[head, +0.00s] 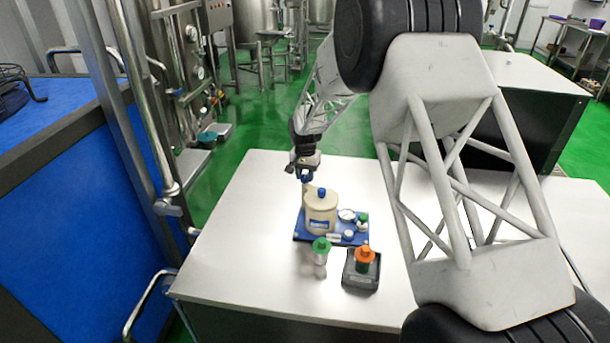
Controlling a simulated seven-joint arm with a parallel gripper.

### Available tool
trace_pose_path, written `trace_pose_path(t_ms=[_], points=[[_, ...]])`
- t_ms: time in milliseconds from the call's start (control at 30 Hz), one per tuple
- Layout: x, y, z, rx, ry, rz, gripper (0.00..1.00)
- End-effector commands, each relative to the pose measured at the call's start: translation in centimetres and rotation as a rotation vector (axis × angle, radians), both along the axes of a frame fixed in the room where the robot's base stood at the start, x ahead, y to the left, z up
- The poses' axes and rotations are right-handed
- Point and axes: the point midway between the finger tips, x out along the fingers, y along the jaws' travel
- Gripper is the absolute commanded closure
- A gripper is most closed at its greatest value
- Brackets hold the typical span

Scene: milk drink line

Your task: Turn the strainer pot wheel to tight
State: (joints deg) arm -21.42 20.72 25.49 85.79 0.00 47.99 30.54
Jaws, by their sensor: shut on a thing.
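The strainer pot (320,213) is a cream, lidded vessel with a blue knob (321,192) on top and a small label on its front. It stands upright on a blue base (303,236) on the white table. My gripper (305,175) points down just behind and left of the pot. It is shut on a small blue part, seemingly the wheel (307,178), at the pot's back left. The fingers and arm hide much of this part, and its turned position cannot be read from here.
A round gauge (346,215) and small white and green fittings sit on the base's right side. A clear, green-topped container (320,257) and an orange-topped piece on a dark block (361,268) stand in front. The table's left side (240,240) is clear.

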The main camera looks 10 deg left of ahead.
Motion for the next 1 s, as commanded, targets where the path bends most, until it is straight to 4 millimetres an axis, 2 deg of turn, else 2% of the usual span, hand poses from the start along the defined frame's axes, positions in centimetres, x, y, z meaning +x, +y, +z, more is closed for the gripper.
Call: trace_pose_path(t_ms=[300, 733, 767, 900, 1000], points=[[0.06, -0.02, 0.15, 0.001, -0.001, -0.109, 0.91], [0.07, -0.02, 0.16, 0.001, -0.002, -0.118, 0.91], [0.07, -0.02, 0.16, 0.001, -0.002, -0.118, 0.63], [0.05, -0.02, 0.11, 0.001, -0.001, -0.118, 0.42], [0.04, -0.03, 0.08, 0.0, -0.001, -0.118, 0.42]])
